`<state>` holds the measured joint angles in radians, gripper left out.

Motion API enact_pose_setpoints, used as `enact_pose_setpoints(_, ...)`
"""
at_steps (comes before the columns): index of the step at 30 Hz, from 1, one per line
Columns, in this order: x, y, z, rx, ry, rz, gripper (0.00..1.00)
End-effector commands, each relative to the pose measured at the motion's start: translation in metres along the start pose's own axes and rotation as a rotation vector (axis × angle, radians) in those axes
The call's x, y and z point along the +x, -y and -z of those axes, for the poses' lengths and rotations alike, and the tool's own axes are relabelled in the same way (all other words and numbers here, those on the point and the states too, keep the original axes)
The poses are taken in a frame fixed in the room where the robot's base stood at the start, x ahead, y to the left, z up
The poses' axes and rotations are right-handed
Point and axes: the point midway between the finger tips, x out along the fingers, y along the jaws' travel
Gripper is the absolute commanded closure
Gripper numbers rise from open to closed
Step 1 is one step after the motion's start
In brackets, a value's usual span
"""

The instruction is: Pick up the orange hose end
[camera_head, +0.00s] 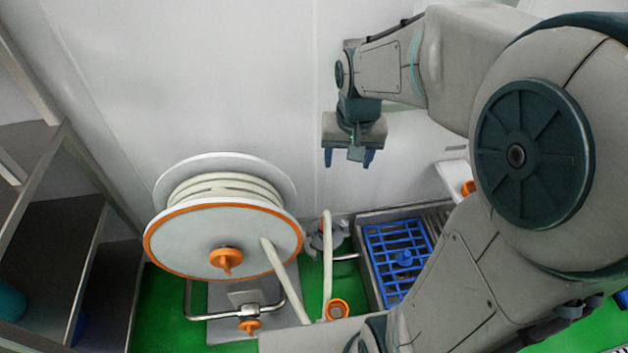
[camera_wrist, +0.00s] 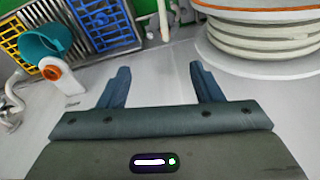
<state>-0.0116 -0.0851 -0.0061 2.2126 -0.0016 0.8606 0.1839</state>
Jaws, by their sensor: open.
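The orange hose end (camera_head: 337,309) is a ring-like fitting low in the head view, beside the foot of the pale hose (camera_head: 327,265). Part of the hose's lower run is hidden behind my arm. In the wrist view, I cannot pick out this orange end; a strip of pale hose (camera_wrist: 163,18) shows at the top. My gripper (camera_head: 349,158) is open and empty, fingers pointing down, high above the hose end and in front of the white wall. Its two blue fingers (camera_wrist: 160,68) stand apart in the wrist view with nothing between them.
A hose reel (camera_head: 185,245) with orange rim stands left of the hose end. A blue floor grate (camera_head: 397,260) lies to the right. A white pipe fitting with an orange ring (camera_wrist: 50,70) and teal funnel (camera_wrist: 47,42) sits on the wall. Metal shelves (camera_head: 50,230) stand far left.

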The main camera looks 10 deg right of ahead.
Motion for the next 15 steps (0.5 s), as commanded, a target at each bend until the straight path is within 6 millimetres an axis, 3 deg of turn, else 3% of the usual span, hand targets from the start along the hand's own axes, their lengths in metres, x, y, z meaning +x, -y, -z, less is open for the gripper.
enact_pose_setpoints(1,0.039,0.003,0.009,0.016,0.017,-0.003,0.41)
enact_pose_setpoints(8,0.147,0.013,0.056,0.102,0.066,-0.014,0.41)
enact_pose_setpoints(15,0.274,0.021,0.093,0.191,0.117,-0.032,0.41)
